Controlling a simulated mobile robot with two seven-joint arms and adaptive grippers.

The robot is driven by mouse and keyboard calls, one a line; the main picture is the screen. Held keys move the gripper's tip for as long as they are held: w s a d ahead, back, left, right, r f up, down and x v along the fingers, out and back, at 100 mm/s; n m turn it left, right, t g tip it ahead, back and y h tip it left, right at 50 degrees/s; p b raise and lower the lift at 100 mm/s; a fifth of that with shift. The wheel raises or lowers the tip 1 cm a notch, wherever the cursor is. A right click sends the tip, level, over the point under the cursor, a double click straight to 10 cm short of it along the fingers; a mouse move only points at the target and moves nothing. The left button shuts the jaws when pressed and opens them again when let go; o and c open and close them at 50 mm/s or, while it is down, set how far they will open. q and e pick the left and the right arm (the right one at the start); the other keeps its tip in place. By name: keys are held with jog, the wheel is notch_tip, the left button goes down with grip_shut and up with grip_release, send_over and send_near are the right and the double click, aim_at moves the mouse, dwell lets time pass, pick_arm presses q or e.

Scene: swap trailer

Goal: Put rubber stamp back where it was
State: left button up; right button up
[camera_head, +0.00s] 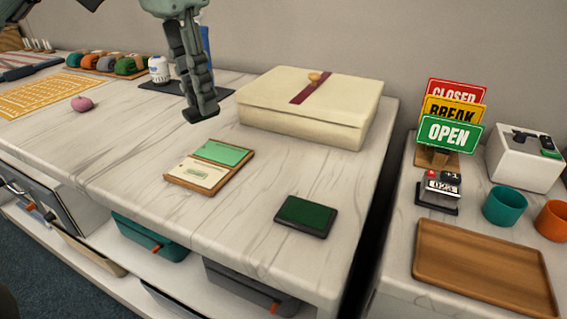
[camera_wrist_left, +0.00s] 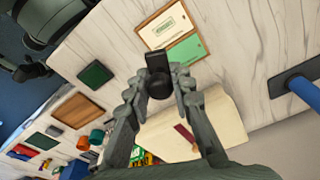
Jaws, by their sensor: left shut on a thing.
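My left gripper (camera_head: 200,108) hangs above the white marbled counter, behind the card holder and left of the cream box. In the left wrist view its fingers (camera_wrist_left: 158,86) are shut on the black rubber stamp (camera_wrist_left: 157,64). The wooden card holder (camera_head: 209,165) has a green side and a cream card with a green mark.
A cream box (camera_head: 305,105) with a dark red ribbon stands at the back right. A pink round thing (camera_head: 82,103) is farther left. The counter around the stamp pad is clear.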

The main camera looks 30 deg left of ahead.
pick_arm(q)
jog(key=w+d+f, duration=0.2)
jog(key=w+d+f+b, duration=0.1)
jog(key=w+d+f, duration=0.1)
jog(key=d, duration=0.1)
jog(key=w+d+f+b, duration=0.1)
jog(key=w+d+f, duration=0.1)
jog(key=shift+w+d, duration=0.2)
jog(key=shift+d, duration=0.2)
jog(key=shift+w+d+f, duration=0.25)
jog(key=shift+d+f, duration=0.05)
jog(key=shift+f, duration=0.1)
jog(key=shift+f+b, duration=0.3)
jog(key=shift+f, duration=1.65)
pick_arm(e)
jog(key=d+v, duration=0.1)
jog(key=v, duration=0.6)
jog(key=shift+r, duration=0.25)
jog(key=shift+w+d+t, duration=0.1)
jog(key=shift+t, duration=0.2)
pick_arm(q)
jog(key=shift+f, duration=0.15)
jog(key=o, duration=0.9)
jog(key=shift+o, duration=0.2)
pick_arm(e)
jog(key=shift+w+a+r, duration=0.25)
jog(key=shift+w, duration=0.05)
jog(key=shift+s, duration=0.1)
